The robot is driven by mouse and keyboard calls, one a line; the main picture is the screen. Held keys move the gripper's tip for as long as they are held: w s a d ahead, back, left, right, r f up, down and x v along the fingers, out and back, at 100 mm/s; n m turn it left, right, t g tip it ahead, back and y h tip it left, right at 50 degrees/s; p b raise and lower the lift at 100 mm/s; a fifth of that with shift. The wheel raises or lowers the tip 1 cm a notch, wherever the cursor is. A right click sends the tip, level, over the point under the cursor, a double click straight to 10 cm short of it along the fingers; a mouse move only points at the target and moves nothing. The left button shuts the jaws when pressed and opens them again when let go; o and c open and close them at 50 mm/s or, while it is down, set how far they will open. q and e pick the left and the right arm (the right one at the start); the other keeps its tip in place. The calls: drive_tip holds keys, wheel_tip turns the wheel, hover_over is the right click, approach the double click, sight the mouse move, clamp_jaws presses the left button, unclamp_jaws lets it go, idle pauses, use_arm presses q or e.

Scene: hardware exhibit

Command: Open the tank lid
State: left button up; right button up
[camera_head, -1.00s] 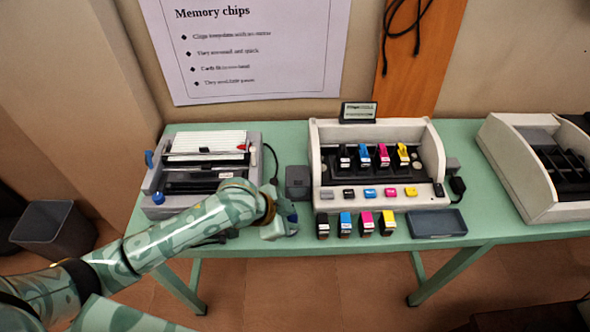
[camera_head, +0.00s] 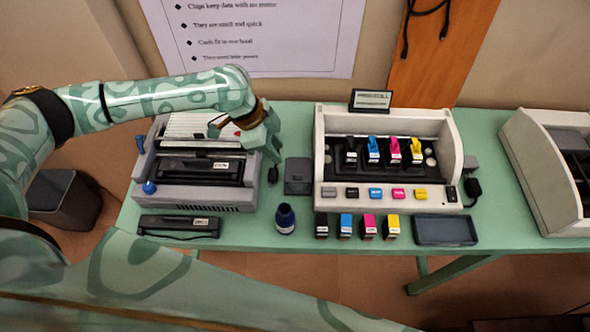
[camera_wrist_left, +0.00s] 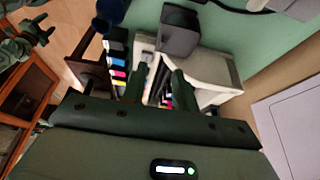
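I cannot tell for certain which part is the tank lid. The grey printer (camera_head: 200,197) at left has a blue tab (camera_head: 140,143) and a round blue knob (camera_head: 149,187) on its left side. A dark blue bottle (camera_head: 285,218) stands upright on the table front, right of this printer. My left gripper (camera_head: 272,152) is above the printer's right edge, pointing down. In the left wrist view its two fingers (camera_wrist_left: 158,88) are apart with nothing between them, so it is open and empty. My right gripper is out of view.
A green table (camera_head: 260,232) carries everything. A white cartridge printer (camera_head: 455,150) stands right of a small dark box (camera_head: 298,176). Several ink cartridges (camera_head: 368,227) and a dark tray (camera_head: 446,231) are in front. A black bar (camera_head: 180,226) lies in front of the grey printer.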

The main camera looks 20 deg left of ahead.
sight(296, 175)
use_arm(q)
drive_tip(key=b+x, duration=0.2)
drive_tip(key=x, duration=1)
drive_tip(key=shift+w+a, duration=0.1)
drive_tip(key=shift+w, duration=0.1)
drive_tip(key=shift+r, duration=0.1)
clamp_jaws()
